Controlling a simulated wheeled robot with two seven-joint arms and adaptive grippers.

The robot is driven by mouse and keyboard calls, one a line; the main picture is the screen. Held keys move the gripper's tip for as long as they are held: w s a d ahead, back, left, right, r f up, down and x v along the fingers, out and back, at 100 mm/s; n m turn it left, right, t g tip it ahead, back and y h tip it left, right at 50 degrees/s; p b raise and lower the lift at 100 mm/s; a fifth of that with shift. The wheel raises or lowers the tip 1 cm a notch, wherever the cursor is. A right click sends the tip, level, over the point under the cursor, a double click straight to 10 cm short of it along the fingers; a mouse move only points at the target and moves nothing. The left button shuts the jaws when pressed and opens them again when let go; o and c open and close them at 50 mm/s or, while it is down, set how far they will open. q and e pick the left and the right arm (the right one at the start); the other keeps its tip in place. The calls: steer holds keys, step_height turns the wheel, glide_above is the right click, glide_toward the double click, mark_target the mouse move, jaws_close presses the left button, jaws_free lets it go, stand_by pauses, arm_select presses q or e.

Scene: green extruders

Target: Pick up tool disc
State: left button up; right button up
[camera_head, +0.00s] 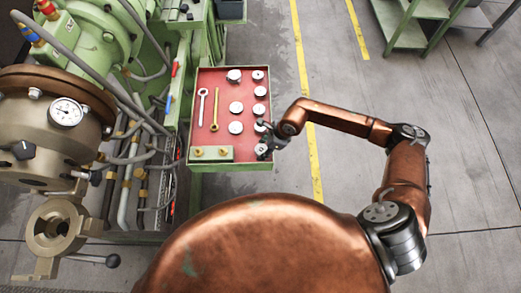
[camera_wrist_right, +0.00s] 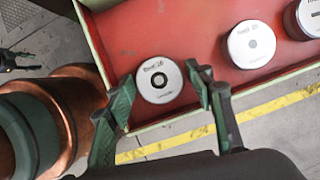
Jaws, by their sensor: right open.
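A silver tool disc (camera_wrist_right: 159,81) with printed lettering and a dark centre hole lies in the corner of the red-floored tray (camera_wrist_right: 190,35) in the right wrist view. My right gripper (camera_wrist_right: 164,84) is open, with its green fingers on either side of this disc. I cannot tell whether they touch it. In the head view the right gripper (camera_head: 267,145) is at the tray's near right corner, and the disc there (camera_head: 262,149) is partly hidden. My left gripper is not in view.
Several other discs (camera_head: 236,107) stand in the tray (camera_head: 207,135). A silver wrench (camera_head: 202,105), a yellow wrench (camera_head: 215,108) and a block with brass pieces (camera_head: 211,154) are to their left. The green machine (camera_head: 120,35) stands left; open floor (camera_head: 345,75) lies right.

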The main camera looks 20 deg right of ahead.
steer(key=shift+c, duration=0.6)
steer(key=shift+r, duration=0.1)
steer(key=c, duration=0.9)
steer(key=shift+c, duration=0.2)
